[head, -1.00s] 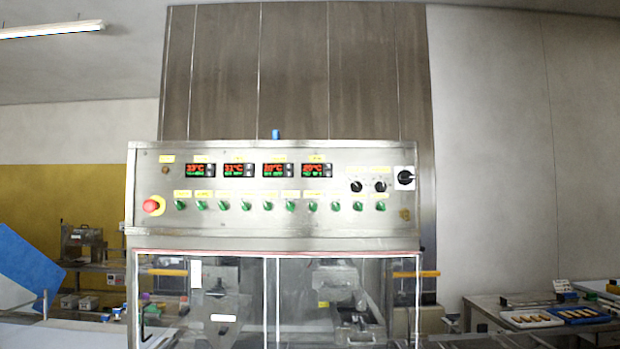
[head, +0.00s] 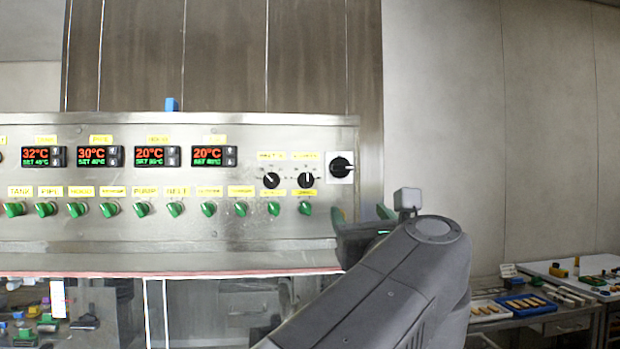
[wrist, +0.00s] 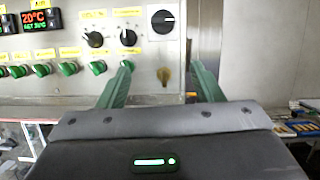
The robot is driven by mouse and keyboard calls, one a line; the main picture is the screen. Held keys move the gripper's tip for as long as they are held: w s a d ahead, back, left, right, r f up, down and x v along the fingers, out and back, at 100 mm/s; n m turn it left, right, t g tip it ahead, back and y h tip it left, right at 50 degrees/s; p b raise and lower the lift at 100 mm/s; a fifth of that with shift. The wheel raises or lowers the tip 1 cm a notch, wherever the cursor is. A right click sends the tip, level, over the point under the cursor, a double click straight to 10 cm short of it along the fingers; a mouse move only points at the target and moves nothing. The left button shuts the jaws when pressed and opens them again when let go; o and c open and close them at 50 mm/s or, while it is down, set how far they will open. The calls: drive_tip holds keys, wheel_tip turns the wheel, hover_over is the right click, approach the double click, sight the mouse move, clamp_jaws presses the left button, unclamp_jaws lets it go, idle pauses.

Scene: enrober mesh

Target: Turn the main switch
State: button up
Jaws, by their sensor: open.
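The main switch (head: 341,168) is a large black rotary knob on a white square plate at the right end of the steel control panel. Its pale mark points to the right. It also shows at the top of the wrist view (wrist: 163,21). My gripper (head: 365,222) is at the panel's right edge, below and to the right of the switch. Its two green fingers stand apart with nothing between them in the wrist view (wrist: 162,68). They point toward the panel, and the switch lies beyond and above the tips. A brass fitting (wrist: 163,77) shows between the fingers.
Two smaller black knobs (head: 272,180) sit left of the switch. A row of green switches (head: 142,209) and several red-green displays (head: 92,156) fill the panel. Clear guard panels lie below. A table with trays (head: 525,304) stands at the right; the wall beside the panel is bare.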

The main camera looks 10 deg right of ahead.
sight(344, 169)
drive_tip(key=shift+m+t, duration=0.3)
drive_tip(key=shift+m, duration=0.1)
drive_tip(key=p+x, duration=0.1)
drive_tip(key=x, duration=0.3)
drive_tip(key=r+p+x, duration=0.1)
drive_tip(key=p+x, duration=0.1)
drive_tip(key=x, duration=0.3)
drive_tip(key=r+p+x, duration=0.1)
drive_tip(key=x, duration=0.4)
drive_tip(key=shift+s+d+p, duration=0.15)
drive_tip(key=shift+d+p, duration=0.2)
drive_tip(key=shift+p, duration=0.05)
drive_tip(key=c, duration=0.9)
